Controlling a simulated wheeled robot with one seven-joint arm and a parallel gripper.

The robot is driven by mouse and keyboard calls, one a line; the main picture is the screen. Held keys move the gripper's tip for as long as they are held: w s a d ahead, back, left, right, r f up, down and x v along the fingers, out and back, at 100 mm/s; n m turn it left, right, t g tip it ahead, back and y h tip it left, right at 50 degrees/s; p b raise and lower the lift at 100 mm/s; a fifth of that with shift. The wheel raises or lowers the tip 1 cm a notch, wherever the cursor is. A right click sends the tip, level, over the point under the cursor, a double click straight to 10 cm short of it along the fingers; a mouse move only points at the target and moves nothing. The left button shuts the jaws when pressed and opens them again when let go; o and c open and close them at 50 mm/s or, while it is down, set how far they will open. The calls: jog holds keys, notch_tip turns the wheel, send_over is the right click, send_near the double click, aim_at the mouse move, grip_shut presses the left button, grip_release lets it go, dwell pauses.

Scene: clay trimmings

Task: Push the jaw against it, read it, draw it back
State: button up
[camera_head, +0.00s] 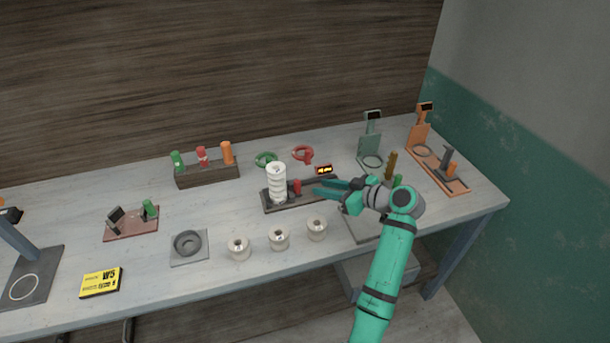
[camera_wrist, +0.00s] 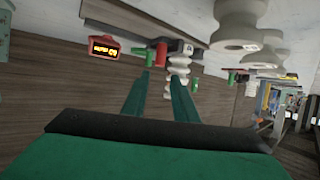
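A measuring fixture with a dark base (camera_head: 310,200) lies near the middle of the bench. A white ribbed cylinder (camera_head: 277,184) stands upright on its left part, and a red jaw (camera_head: 296,188) sits just right of it. I cannot tell whether they touch. My gripper (camera_head: 317,188) is right of the jaw, its fingers spread and empty. In the wrist view, which looks inverted, the red jaw (camera_wrist: 161,54) is beyond my fingertips (camera_wrist: 160,76), in line with the gap. The small display (camera_head: 324,170) has lit yellow characters; it also shows in the wrist view (camera_wrist: 103,47), not clearly legible.
Several white spools, one of them (camera_head: 279,239), stand along the front. Green (camera_head: 369,146) and orange (camera_head: 418,138) stands are at right. A yellow card (camera_head: 100,283) lies front left.

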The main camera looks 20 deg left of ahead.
jog(key=x, duration=1)
jog(key=shift+w+a+f, duration=0.1)
jog(key=shift+w+a, duration=0.05)
